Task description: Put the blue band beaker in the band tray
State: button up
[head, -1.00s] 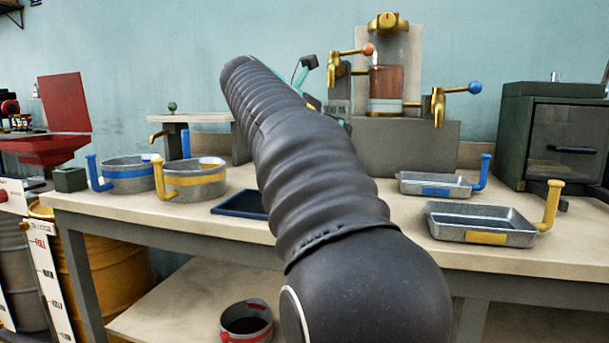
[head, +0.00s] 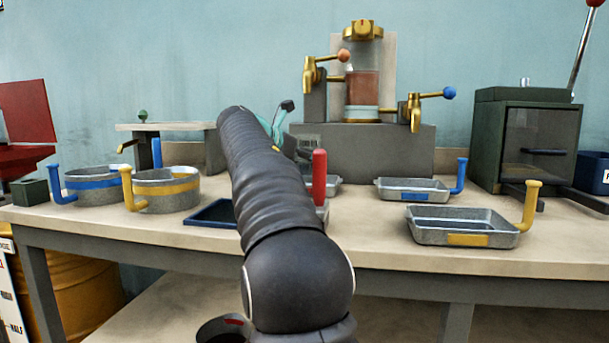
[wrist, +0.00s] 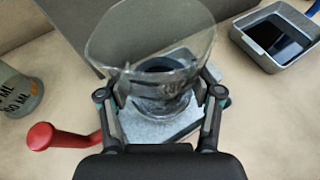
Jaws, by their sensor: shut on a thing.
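In the wrist view my gripper (wrist: 162,98) is shut on a clear glass beaker (wrist: 150,45), with one finger on each side of it. No blue band can be made out on the glass. Below the beaker is a grey metal tray (wrist: 188,123) with a red handle (wrist: 60,137); I cannot tell whether the beaker touches it. In the head view my arm hides the beaker and most of this tray, whose red handle (head: 319,177) shows. A blue-band tray (head: 400,189) and a yellow-band tray (head: 430,226) stand to the right.
A blue-band pan (head: 95,185) and a yellow-band pan (head: 167,190) stand on the left of the bench. A dark blue-rimmed mat (head: 208,215) lies mid-bench. Behind are a grey block with brass taps (head: 420,150) and a green cabinet (head: 535,145).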

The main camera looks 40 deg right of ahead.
aim_at(304, 172)
jog(key=shift+f+b, duration=0.8)
jog(key=shift+f, duration=1.05)
jog(key=shift+f, duration=0.15)
jog(key=o, duration=1.3)
jog(key=p+v, duration=0.1)
jog(key=v, duration=1.1)
jog(key=shift+p, duration=0.4)
